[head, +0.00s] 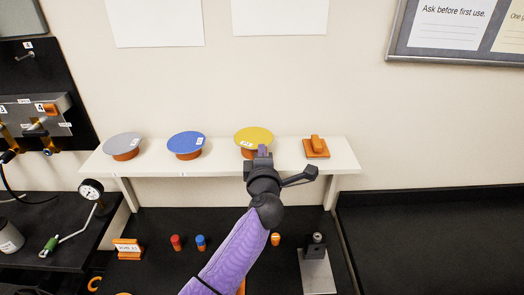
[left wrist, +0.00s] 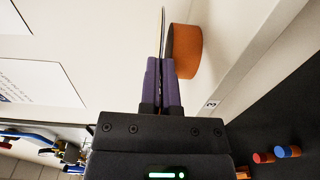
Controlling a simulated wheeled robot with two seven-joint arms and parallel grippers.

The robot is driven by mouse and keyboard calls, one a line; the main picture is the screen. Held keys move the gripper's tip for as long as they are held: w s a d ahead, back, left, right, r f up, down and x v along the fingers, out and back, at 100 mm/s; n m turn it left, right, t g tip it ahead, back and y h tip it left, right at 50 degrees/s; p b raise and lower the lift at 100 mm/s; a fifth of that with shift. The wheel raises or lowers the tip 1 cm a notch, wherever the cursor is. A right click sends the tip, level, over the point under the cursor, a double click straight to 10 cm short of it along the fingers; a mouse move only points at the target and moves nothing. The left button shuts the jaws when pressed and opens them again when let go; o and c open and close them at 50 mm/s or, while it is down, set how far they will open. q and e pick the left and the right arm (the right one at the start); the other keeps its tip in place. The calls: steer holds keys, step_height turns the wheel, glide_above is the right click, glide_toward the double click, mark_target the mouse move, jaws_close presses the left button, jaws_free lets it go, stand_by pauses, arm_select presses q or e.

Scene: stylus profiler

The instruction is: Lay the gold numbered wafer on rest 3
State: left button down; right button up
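The gold wafer (head: 253,134) is a round yellow disc with a small white label, too small to read. It is level at an orange rest (head: 248,154) on the white shelf. My left gripper (head: 262,152) reaches it from the front. In the left wrist view the wafer (left wrist: 163,30) shows edge-on as a thin line between my purple fingers (left wrist: 161,82), which are closed on its rim. The orange rest (left wrist: 187,52) is right beside it, above a shelf label 3 (left wrist: 211,104). I cannot tell whether wafer and rest touch. My right gripper is not in view.
On the white shelf (head: 285,150), a grey wafer (head: 123,140) and a blue wafer (head: 186,139) sit on orange rests. An orange block with a handle (head: 316,148) stands at the right. Several small items, including a metal stand (head: 316,268), are on the black bench below.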

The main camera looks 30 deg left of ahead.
arm_select(q)
steer(key=shift+f, duration=0.3)
stand_by(0.6)
steer(key=shift+f, duration=0.3)
steer(key=c, duration=0.8)
jaws_free()
steer(key=shift+c, duration=0.3)
steer(key=shift+s+d+r, duration=0.1)
steer(key=shift+s+d, duration=0.1)
steer(key=shift+s, duration=0.05)
steer(key=p+v, duration=0.3)
steer(key=v, duration=0.3)
steer(key=shift+s, duration=0.2)
steer(key=shift+d, duration=0.1)
